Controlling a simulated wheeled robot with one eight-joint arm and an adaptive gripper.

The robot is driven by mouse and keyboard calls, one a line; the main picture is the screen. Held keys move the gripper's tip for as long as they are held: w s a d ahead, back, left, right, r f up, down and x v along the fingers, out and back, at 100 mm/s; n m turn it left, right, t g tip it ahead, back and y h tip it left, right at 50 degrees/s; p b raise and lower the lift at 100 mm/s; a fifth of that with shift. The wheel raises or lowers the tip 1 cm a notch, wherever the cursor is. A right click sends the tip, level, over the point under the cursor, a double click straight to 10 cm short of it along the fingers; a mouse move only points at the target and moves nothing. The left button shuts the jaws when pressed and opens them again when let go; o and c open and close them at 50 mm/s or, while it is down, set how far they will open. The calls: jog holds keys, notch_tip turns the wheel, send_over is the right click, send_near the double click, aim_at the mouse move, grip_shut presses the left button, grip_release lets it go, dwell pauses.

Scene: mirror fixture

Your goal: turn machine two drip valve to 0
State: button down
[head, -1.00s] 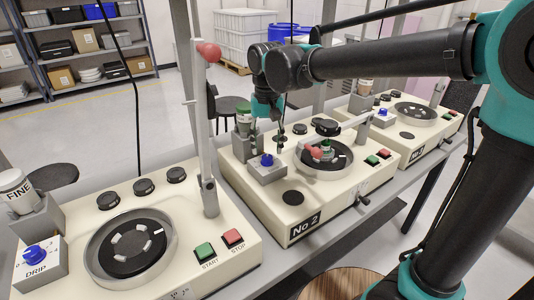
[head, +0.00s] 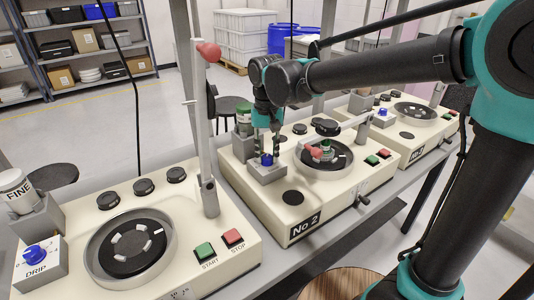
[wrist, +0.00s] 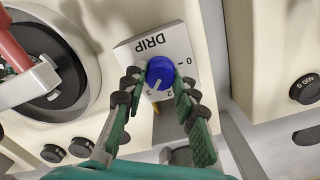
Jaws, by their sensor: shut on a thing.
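Machine two (head: 318,215), marked "No 2", stands in the middle of the head view. Its drip valve is a blue knob (head: 267,160) on a small grey box (head: 268,174) at the machine's left side. In the wrist view the blue knob (wrist: 160,72) sits on a plate marked DRIP (wrist: 150,43), seen upside down. The 0 is to the knob's right. Its white pointer line appears to point down-left, near the 2 and the number left of it. My gripper (head: 266,154) is shut on the knob, with one finger at each side in the wrist view (wrist: 157,82).
A red-knobbed lever arm (head: 316,152) lies over the machine's round plate (head: 338,160). Machine one (head: 205,250) is at the left front, with a tall upright lever (head: 205,125). A third machine (head: 420,125) stands at the right.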

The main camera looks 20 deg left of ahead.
jog(key=shift+n, duration=0.3)
jog(key=n, duration=1.2)
jog(key=shift+n, duration=0.3)
jog(key=n, duration=0.3)
jog(key=shift+n, duration=0.3)
jog(key=n, duration=0.3)
jog(key=shift+n, duration=0.4)
jog(key=n, duration=0.6)
jog(key=shift+n, duration=0.3)
jog(key=c, duration=1.2)
grip_release()
